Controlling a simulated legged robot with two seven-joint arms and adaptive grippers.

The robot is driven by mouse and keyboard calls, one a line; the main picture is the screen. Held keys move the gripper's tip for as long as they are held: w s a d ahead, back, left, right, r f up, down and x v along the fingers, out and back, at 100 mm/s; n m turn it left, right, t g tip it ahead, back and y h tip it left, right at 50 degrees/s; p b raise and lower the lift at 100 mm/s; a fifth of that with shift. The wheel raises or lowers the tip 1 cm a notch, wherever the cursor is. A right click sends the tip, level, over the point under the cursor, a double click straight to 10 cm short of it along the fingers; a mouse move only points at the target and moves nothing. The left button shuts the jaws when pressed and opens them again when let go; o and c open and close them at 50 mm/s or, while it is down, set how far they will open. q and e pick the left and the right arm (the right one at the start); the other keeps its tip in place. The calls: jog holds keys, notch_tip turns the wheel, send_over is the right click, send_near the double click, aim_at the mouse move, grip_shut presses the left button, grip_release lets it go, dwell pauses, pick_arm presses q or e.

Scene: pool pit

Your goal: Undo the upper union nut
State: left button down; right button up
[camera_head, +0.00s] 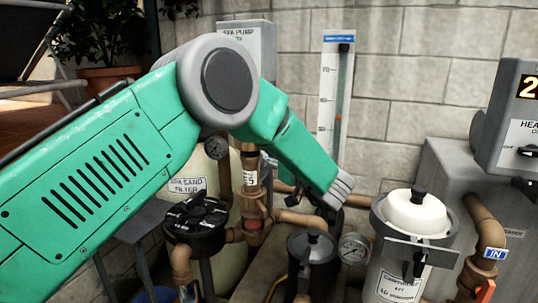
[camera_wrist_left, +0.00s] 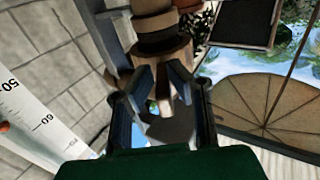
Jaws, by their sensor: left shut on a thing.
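My left arm crosses the head view from the left and bends down towards the pipework. In the left wrist view my left gripper (camera_wrist_left: 163,80) is shut on a tan pipe fitting, seemingly the upper union nut (camera_wrist_left: 160,56), with one dark finger on each side. A dark band and a brown pipe show beyond it. My right gripper is in neither view.
A grey heater (camera_head: 450,165) stands right. A scale board (camera_head: 333,85) hangs on the block wall behind.

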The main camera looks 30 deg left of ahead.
pick_arm(q)
jog(key=shift+w+d+f+n+g+y, duration=0.15)
jog(key=shift+w+f+n+g, duration=0.15)
jog(key=shift+g, duration=0.25)
jog(key=shift+w+d+f+n+g+y, duration=0.15)
jog(key=shift+f+n+g, duration=0.25)
jog(key=shift+g, duration=0.15)
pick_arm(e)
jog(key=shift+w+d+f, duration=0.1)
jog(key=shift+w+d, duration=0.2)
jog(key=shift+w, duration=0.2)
pick_arm(q)
jog(key=c, duration=1.5)
grip_release()
jog(key=shift+a, duration=0.1)
jog(key=shift+c, duration=0.2)
jog(key=shift+w+a+f, duration=0.15)
jog(key=shift+w+a, duration=0.15)
jog(key=shift+w, duration=0.25)
jog(key=v, duration=1.2)
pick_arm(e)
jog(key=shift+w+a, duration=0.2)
pick_arm(q)
jog(key=shift+w+f, duration=0.1)
jog(key=shift+w, duration=0.05)
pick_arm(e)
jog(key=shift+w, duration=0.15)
